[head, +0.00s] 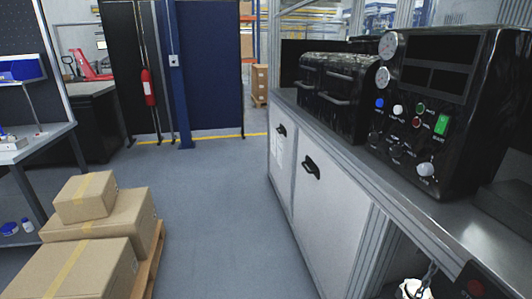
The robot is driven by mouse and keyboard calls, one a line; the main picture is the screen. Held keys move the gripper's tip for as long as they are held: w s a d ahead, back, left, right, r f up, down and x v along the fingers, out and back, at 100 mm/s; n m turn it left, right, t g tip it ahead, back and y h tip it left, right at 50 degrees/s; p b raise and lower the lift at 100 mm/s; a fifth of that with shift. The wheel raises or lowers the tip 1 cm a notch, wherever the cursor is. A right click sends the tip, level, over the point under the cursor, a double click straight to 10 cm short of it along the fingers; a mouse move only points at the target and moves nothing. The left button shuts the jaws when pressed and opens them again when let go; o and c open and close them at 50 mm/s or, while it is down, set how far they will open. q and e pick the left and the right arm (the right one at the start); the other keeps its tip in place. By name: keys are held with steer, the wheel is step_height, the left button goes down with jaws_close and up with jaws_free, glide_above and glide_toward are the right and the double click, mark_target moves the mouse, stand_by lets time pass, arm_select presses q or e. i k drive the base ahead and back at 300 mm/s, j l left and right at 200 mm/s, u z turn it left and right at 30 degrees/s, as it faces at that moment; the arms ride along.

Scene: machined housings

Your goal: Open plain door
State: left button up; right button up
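The plain door (325,220) is the nearer white panel on the front of the cabinet under the workbench. It looks shut and has a black handle (311,168) near its upper left corner. Beside it, farther away, is a second white door (284,185) with paper sheets (279,150) on it and its own black handle (281,131). It also looks shut. Neither of my grippers shows in the head view, and nothing touches either handle.
Stacked cardboard boxes (100,225) on a pallet stand at the lower left. Grey floor (215,215) between them and the cabinet is clear. A black control panel (430,105) and black machined housings (338,85) stand on the bench top (375,170).

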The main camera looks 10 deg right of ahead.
mark_target(331, 212)
steer(key=i+z, duration=0.1)
steer(key=i, duration=0.7)
steer(key=i+j+z, duration=0.15)
steer(key=i, duration=0.6)
